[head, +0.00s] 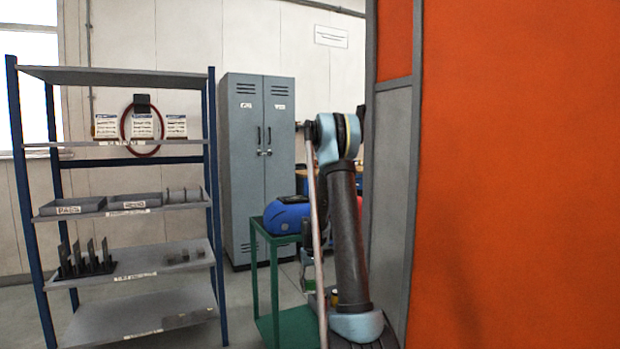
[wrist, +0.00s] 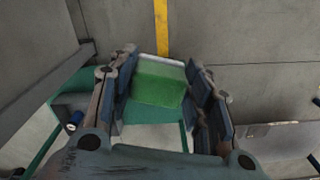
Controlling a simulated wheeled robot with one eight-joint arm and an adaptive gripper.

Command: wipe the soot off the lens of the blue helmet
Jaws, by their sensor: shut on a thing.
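The blue helmet (head: 288,217) rests on the upper level of a green cart (head: 290,326) in the head view. Its lens and any soot on it cannot be made out. In the wrist view my gripper (wrist: 162,72) is shut on a green block (wrist: 158,88), which looks like a sponge with a pale far edge. The block sits between both fingers. Green cart parts (wrist: 43,150) show below my gripper. The helmet is not recognisable in the wrist view. In the head view my arm stands just right of the helmet, and my gripper is largely hidden.
A shelf rack (head: 130,145) with trays and small parts stands at the left. A grey locker (head: 258,150) stands behind the cart. A large orange panel (head: 520,170) fills the right side. Some floor shows between rack and cart.

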